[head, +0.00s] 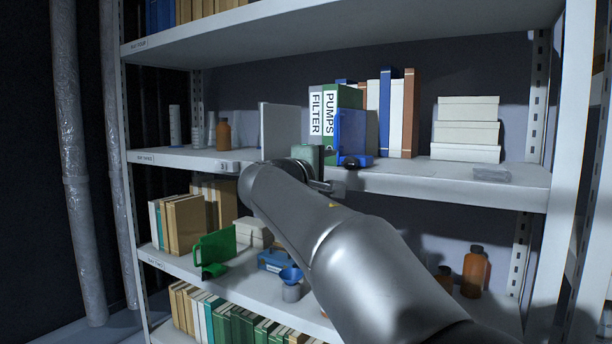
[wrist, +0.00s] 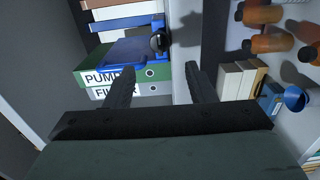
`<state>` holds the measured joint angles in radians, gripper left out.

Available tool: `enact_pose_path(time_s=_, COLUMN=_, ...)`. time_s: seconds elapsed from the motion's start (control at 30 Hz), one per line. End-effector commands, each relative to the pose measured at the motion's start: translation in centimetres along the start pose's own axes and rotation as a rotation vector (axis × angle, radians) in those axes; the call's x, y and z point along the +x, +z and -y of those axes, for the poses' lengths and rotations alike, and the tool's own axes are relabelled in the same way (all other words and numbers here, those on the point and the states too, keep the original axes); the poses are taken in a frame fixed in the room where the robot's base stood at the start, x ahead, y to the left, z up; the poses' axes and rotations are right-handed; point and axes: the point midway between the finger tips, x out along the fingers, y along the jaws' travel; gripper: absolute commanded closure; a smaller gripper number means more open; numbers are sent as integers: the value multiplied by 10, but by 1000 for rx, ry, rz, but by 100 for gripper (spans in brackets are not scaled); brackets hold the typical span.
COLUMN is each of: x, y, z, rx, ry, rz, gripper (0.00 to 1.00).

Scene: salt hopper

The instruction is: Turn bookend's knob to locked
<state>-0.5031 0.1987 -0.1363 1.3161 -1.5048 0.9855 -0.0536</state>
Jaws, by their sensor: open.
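A blue bookend (head: 351,132) stands on the middle shelf against the green and white binders. A round black knob (head: 352,163) sits on its foot at the shelf's front. In the wrist view, the blue bookend (wrist: 135,50) and its knob (wrist: 158,43) lie ahead of my gripper (wrist: 159,68). My gripper is open and empty, its fingers apart from the knob. In the head view my arm hides most of the gripper. I cannot read the knob's setting or any lock marks.
A green bookend (head: 216,248) stands on the shelf below, and a pale upright panel (head: 280,130) is left of the binders. White boxes (head: 466,130) and a clear flat case (head: 490,174) are to the right. A blue funnel (head: 291,274) and brown bottles (head: 474,272) are lower.

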Motion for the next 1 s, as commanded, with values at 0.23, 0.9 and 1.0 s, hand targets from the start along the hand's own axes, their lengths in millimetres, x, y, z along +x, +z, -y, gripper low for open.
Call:
enact_pose_path(time_s=0.23, x=-59, y=-1, z=-1, rx=-1, ry=0, rz=-4, gripper=50)
enact_pose_path(time_s=0.9, x=-93, y=1, z=0, rx=-1, ry=-4, rz=1, gripper=50)
enact_pose_path(time_s=1.0, x=-88, y=10, z=-1, rx=0, ry=-54, rz=12, gripper=50)
